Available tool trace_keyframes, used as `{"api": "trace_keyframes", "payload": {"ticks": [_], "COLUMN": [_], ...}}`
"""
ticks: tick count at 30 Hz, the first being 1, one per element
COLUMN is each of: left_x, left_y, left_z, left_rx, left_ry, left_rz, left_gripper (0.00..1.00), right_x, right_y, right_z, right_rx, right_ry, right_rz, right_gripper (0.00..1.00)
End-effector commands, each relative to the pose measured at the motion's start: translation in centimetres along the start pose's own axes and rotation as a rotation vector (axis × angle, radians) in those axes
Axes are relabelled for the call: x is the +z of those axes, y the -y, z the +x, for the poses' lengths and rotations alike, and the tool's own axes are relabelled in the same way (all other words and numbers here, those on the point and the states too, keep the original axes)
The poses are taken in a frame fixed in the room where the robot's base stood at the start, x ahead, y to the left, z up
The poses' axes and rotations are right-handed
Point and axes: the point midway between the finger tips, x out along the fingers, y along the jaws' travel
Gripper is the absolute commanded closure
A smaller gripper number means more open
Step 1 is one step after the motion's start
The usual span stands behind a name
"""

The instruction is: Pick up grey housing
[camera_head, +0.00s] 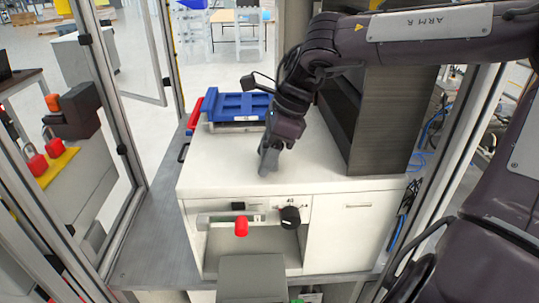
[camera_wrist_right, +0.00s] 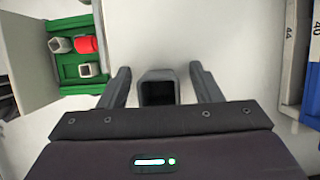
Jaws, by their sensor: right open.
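A grey housing (camera_wrist_right: 158,86), a square hollow piece with an open dark end, stands out between the fingers of my right gripper (camera_wrist_right: 162,85) in the right wrist view. The fingers are apart, one on each side of it, with a gap visible at both sides. In the head view my right gripper (camera_head: 268,160) points down at the white cabinet top (camera_head: 225,165); there I cannot tell the housing from the fingers. More grey housings (camera_wrist_right: 92,69) lie in a green bin (camera_wrist_right: 75,88) at the left of the wrist view. My left gripper is not in view.
A blue tray (camera_head: 237,106) lies at the back left of the cabinet top. A tall dark grey block (camera_head: 385,120) stands close to the right. A red part (camera_wrist_right: 86,45) lies in the green bin. The cabinet top's front left is clear.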

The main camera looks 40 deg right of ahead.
Motion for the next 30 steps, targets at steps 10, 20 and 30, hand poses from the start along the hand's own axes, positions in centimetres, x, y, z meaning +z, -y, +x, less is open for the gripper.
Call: {"api": "trace_keyframes", "payload": {"ticks": [10, 20, 30], "left_x": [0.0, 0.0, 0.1], "left_y": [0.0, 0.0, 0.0], "left_z": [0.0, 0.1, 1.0], "left_rx": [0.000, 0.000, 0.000], "left_ry": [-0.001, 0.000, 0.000], "left_rz": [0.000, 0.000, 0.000], "left_gripper": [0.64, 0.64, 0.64], "right_x": [0.0, 0.0, 1.4], "right_y": [0.0, 0.0, 0.1], "right_z": [-0.1, -0.1, -3.4], "right_rx": [0.000, -0.001, -0.007], "right_ry": [0.000, 0.000, -0.001], "right_rz": [0.000, 0.000, -0.001], "right_gripper": [0.81, 0.89, 0.89]}}
